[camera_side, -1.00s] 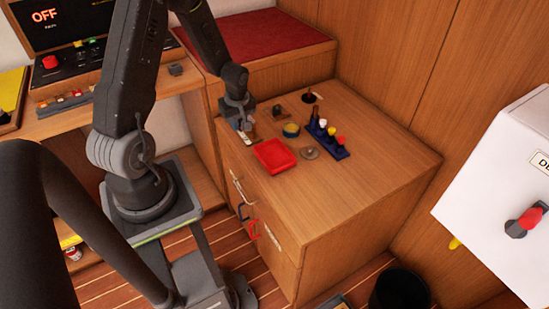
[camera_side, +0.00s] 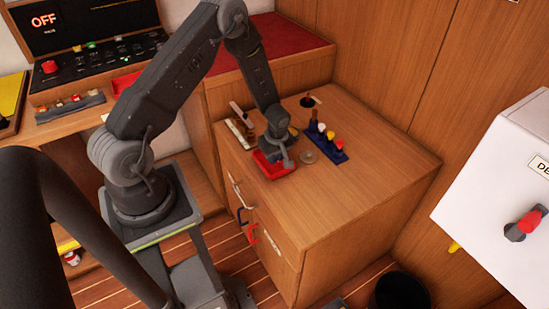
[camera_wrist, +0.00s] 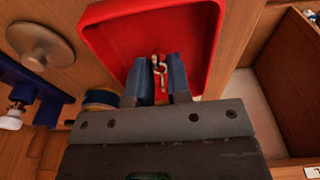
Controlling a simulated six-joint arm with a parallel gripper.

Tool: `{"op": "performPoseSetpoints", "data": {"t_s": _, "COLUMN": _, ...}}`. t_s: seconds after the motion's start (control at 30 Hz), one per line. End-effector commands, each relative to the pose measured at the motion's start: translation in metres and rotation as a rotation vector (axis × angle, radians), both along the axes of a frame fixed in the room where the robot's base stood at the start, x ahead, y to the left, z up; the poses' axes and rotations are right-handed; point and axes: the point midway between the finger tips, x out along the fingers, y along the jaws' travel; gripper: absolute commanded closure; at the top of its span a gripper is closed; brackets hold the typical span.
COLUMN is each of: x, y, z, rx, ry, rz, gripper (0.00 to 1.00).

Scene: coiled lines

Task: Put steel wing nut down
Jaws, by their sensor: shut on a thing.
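The steel wing nut (camera_wrist: 159,66) is a small shiny metal piece between my fingertips in the wrist view. My gripper (camera_wrist: 161,78) is shut on it, with a dark blue finger on each side. Both are over the inside of a red tray (camera_wrist: 205,62). In the side view my gripper (camera_side: 286,162) is above the red tray (camera_side: 266,168) on the wooden cabinet top and hides part of it. The wing nut cannot be made out there. I cannot tell how high it is above the tray's floor.
A grey round disc (camera_wrist: 40,47) lies beside the tray. A blue rack (camera_side: 336,156) with several tools stands to the right, and a blue and yellow roll (camera_wrist: 100,97) is close to the tray. An open compartment (camera_wrist: 277,80) is at the right in the wrist view. The cabinet's front right top is clear.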

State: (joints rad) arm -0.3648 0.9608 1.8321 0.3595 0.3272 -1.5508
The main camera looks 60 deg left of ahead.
Motion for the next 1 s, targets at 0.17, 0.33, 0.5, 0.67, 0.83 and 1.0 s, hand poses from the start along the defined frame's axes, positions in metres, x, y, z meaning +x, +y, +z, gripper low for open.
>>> {"op": "performPoseSetpoints", "data": {"t_s": 0.17, "x": 0.0006, "y": 0.0001, "z": -0.01, "rx": 0.0, "ry": -0.003, "rz": 0.0, "gripper": 1.0}}
{"op": "performPoseSetpoints", "data": {"t_s": 0.33, "x": 0.0005, "y": 0.0003, "z": -0.0095, "rx": 0.0, "ry": -0.002, "rz": 0.0, "gripper": 1.0}}
{"op": "performPoseSetpoints", "data": {"t_s": 0.5, "x": 0.0003, "y": 0.0002, "z": -0.0129, "rx": 0.0, "ry": -0.002, "rz": 0.0, "gripper": 0.81}}
{"op": "performPoseSetpoints", "data": {"t_s": 0.67, "x": 0.0003, "y": 0.0002, "z": -0.0125, "rx": 0.0, "ry": -0.002, "rz": 0.0, "gripper": 0.65}}
{"op": "performPoseSetpoints", "data": {"t_s": 0.83, "x": 0.0003, "y": 0.0003, "z": -0.0124, "rx": 0.0, "ry": -0.002, "rz": 0.0, "gripper": 0.57}}
{"op": "performPoseSetpoints", "data": {"t_s": 1.0, "x": 0.0004, "y": 0.0004, "z": -0.0112, "rx": 0.0, "ry": -0.002, "rz": 0.0, "gripper": 0.57}}
